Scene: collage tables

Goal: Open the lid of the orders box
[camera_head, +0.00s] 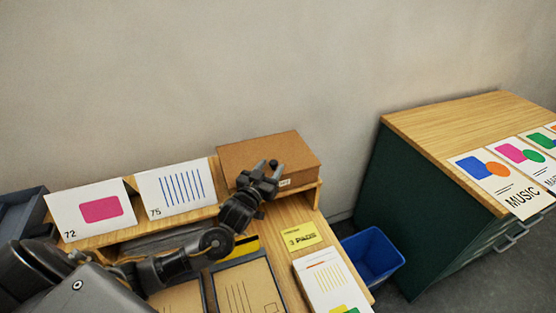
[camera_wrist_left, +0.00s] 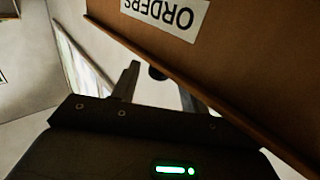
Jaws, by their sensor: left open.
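The orders box (camera_head: 265,153) is a brown cardboard box on the raised wooden shelf at the back of the desk. Its lid looks shut. A white label reading ORDERS shows upside down in the left wrist view (camera_wrist_left: 165,14), on the brown box face (camera_wrist_left: 245,60). My left gripper (camera_head: 266,168) is open and empty at the box's front edge, just by the label. My right gripper is not in view.
Two white cards, 72 (camera_head: 88,212) and 75 (camera_head: 176,188), stand left of the box. A yellow note (camera_head: 301,236) and printed sheets (camera_head: 330,284) lie in front. A blue bin (camera_head: 371,256) stands right of the desk, before a green cabinet (camera_head: 420,190) with posters.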

